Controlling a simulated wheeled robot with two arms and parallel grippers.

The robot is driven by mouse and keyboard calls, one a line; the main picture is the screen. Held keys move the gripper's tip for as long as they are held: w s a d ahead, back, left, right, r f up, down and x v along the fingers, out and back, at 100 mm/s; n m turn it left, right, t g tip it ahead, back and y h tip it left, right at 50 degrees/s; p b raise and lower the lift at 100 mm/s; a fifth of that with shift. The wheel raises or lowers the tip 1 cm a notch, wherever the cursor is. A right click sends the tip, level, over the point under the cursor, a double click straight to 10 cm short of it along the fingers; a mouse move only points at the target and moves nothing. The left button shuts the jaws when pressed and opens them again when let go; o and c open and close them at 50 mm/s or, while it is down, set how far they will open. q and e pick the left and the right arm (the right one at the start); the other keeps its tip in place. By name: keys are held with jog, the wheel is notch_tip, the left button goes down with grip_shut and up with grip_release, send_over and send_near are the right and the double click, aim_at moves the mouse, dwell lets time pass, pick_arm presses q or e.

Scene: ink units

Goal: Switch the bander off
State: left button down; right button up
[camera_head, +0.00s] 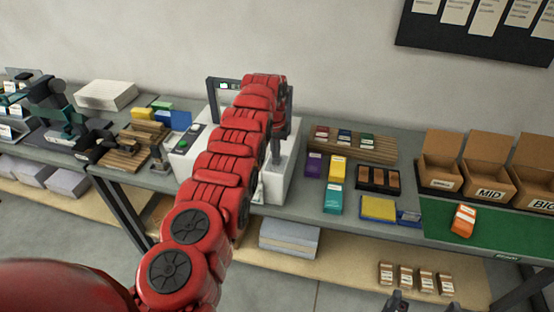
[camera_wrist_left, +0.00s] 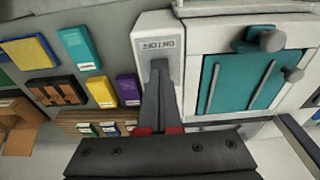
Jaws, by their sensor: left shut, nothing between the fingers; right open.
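The bander (camera_head: 272,188) is a white machine with a dark arch, standing on the grey bench behind my red left arm, which hides much of it. In the left wrist view it shows a white panel with an ON/OFF label (camera_wrist_left: 158,44) and a teal door (camera_wrist_left: 240,82) with grey knobs. My left gripper (camera_wrist_left: 160,64) is shut and empty, its fingertips just below the label in the picture. The switch itself is not visible behind the fingers; I cannot tell whether they touch it. My right gripper (camera_head: 423,304) is open at the bottom edge of the head view, away from the bander.
Ink boxes, including a teal one (camera_head: 333,198), and a yellow-and-blue pad (camera_head: 378,208) lie right of the bander. Cardboard bins (camera_head: 490,180) and an orange box (camera_head: 463,219) stand further right. A wooden stand (camera_head: 125,158) and other tools are on the left.

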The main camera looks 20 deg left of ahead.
aim_at(276, 162)
pick_arm(q)
notch_tip(276, 162, down, 2)
jog(key=shift+f+b, duration=0.1)
jog(key=shift+b, duration=0.6)
jog(key=shift+f, duration=0.15)
jog(key=shift+s, duration=0.2)
jog(key=shift+w+r, duration=0.1)
jog(key=shift+r, duration=0.45)
notch_tip(276, 162, up, 6)
jog(key=p, duration=0.4)
jog(key=shift+p, duration=0.3)
jog(key=shift+f, duration=0.1)
